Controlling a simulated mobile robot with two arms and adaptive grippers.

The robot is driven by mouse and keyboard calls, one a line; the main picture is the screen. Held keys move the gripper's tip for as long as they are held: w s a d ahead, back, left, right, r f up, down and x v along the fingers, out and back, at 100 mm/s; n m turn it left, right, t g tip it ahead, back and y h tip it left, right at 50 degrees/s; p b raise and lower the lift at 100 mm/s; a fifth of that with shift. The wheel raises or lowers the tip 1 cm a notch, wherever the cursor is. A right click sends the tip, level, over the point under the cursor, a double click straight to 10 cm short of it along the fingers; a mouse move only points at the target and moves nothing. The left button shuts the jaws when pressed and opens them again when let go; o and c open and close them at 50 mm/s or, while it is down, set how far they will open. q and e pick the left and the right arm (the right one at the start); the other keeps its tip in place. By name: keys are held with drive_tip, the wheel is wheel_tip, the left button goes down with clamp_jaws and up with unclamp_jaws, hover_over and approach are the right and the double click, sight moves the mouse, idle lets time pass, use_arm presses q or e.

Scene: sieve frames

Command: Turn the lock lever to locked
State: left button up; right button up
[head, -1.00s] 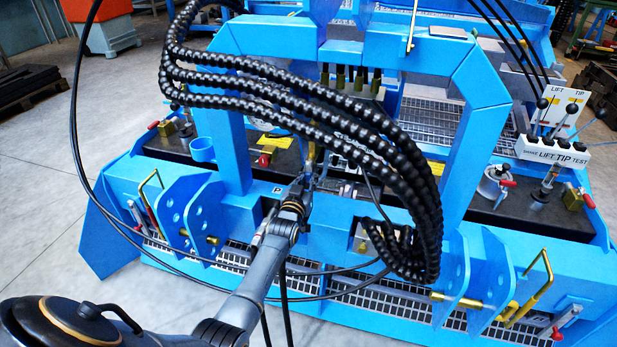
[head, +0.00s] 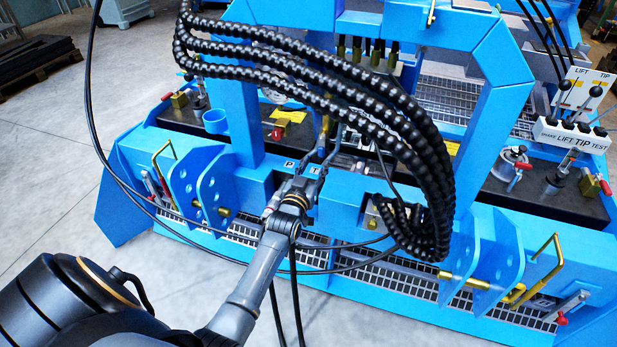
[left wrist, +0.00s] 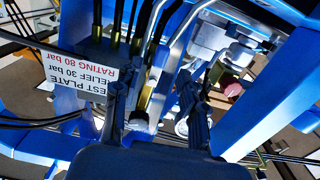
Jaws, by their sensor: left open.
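Several red-handled levers show on the blue frame, and I cannot tell which one is the lock lever. In the head view one red handle (head: 277,133) is just left of my left gripper (head: 326,148). Others are at the far left (head: 167,96) and far right (head: 604,185). My left gripper is open over the frame's middle, near the "P" and "T" labels. In the left wrist view its two fingers (left wrist: 152,82) stand apart, with a brass fitting and pale hose showing between them. A red knob (left wrist: 230,87) shows right of the right finger. My right gripper is not in view.
Thick black ribbed hoses (head: 400,130) loop over the frame just right of my left gripper. Thin black cables hang around my arm. Grey floor (head: 50,150) is clear at left.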

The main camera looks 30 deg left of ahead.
use_arm(q)
drive_tip(key=v, duration=0.5)
drive_tip(key=shift+s, duration=0.1)
idle(0.3)
